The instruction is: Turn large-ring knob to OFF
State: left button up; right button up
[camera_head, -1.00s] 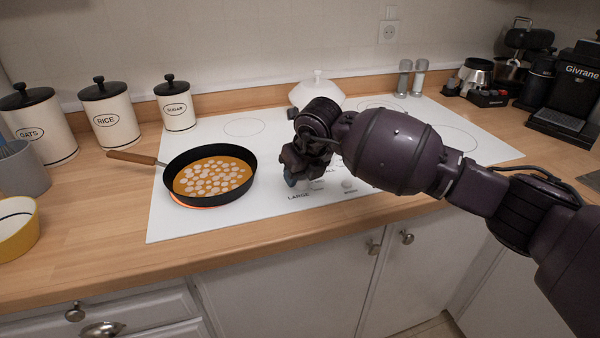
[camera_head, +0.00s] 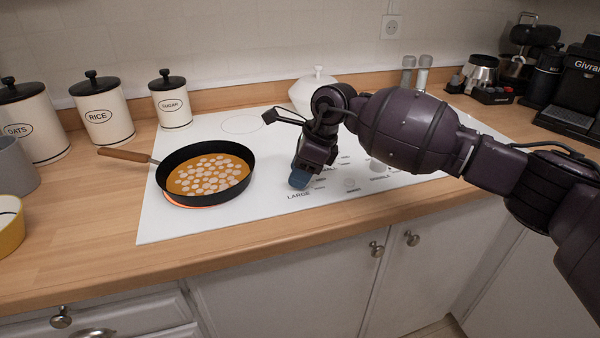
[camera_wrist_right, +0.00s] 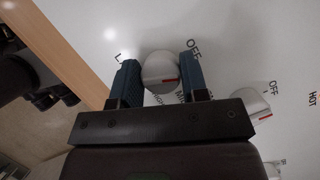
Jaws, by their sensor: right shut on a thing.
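In the right wrist view a round white knob (camera_wrist_right: 162,70) with a red mark sits between the two blue fingertips of my right gripper (camera_wrist_right: 162,82), which is shut on it. The red mark lies roughly level across the knob. The word OFF is printed at its upper right, with other partly covered labels around it. In the head view my right gripper (camera_head: 299,178) reaches down to the white cooktop (camera_head: 220,224) just above the printed word LARGE; the gripper hides the knob there. My left gripper is not in view.
A black pan (camera_head: 205,172) with orange-brown food stands on a ring glowing orange, left of the gripper. Another white knob (camera_wrist_right: 250,102) is beside the held one. Canisters (camera_head: 103,110) stand at the back left, a white lidded pot (camera_head: 313,92) behind the gripper.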

jog(key=shift+f+n+g+b, duration=0.25)
jog(key=shift+n+g+b, duration=0.35)
jog(key=shift+n, duration=1.3)
jog(key=shift+r+n+g+b, duration=0.15)
jog(key=shift+n+g+b, duration=0.15)
jog(key=shift+b, duration=0.1)
jog(key=shift+r, duration=0.1)
jog(key=o, duration=0.8)
jog(key=shift+o, duration=0.6)
